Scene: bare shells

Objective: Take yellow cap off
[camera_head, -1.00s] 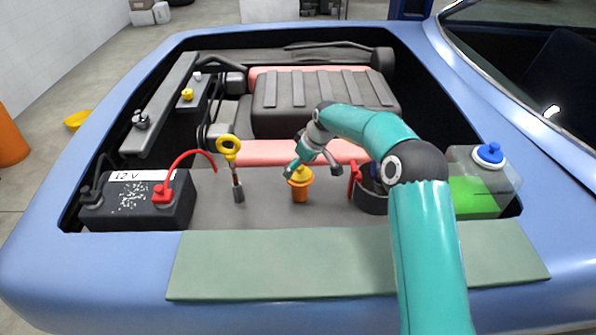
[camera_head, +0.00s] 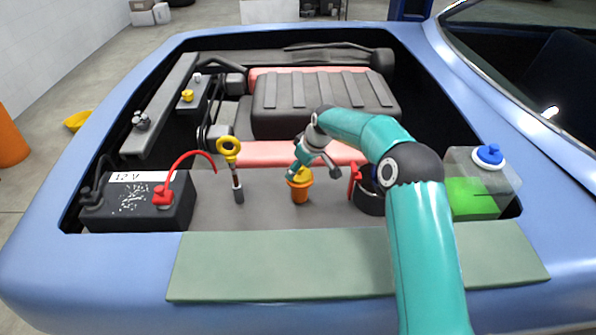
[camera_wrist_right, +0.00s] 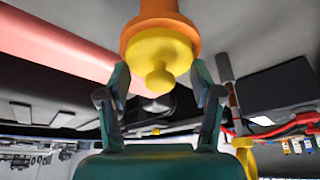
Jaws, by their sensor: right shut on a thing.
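The yellow cap (camera_head: 300,181) sits on the upright orange filler neck (camera_head: 300,195) in the middle of the grey shelf at the front of the engine bay. My right gripper (camera_head: 300,172) is at the cap from above, and its fingers partly hide it. In the right wrist view the cap (camera_wrist_right: 158,58) with its round knob lies between the two teal fingers (camera_wrist_right: 160,85), with the orange neck (camera_wrist_right: 158,14) behind it. The right gripper is shut on the cap. Whether the cap has turned or lifted cannot be told. My left gripper is not in view.
A yellow-ringed dipstick (camera_head: 229,150) and a black battery (camera_head: 135,205) with a red cable stand to the left. A dark round container (camera_head: 368,200) with a red handle and a clear tank (camera_head: 485,185) with a blue cap stand to the right. A green mat (camera_head: 280,265) lies in front.

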